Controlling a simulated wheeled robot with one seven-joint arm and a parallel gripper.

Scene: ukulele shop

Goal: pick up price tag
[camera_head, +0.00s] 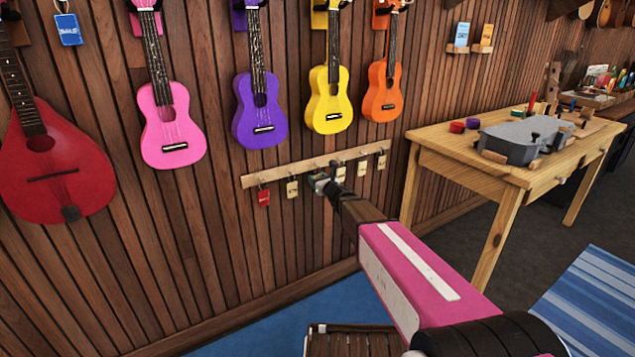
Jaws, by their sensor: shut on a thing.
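A wooden peg rail (315,166) on the wall holds several small hanging price tags. A red tag (263,197) hangs at its left end, and a cream tag (292,189) hangs to the right of it. Other cream tags hang further right, including one (362,168) near the right end. My gripper (322,182) is at the middle of the rail, between the left cream tag and the ones on the right. It is shut on a price tag, which is mostly hidden by the fingers. I cannot tell whether that tag is still on its hook.
Ukuleles hang above the rail, including a purple one (260,112) and a yellow one (329,100). A red mandolin-like instrument (60,170) hangs at left. A striped rug (590,300) lies on the floor.

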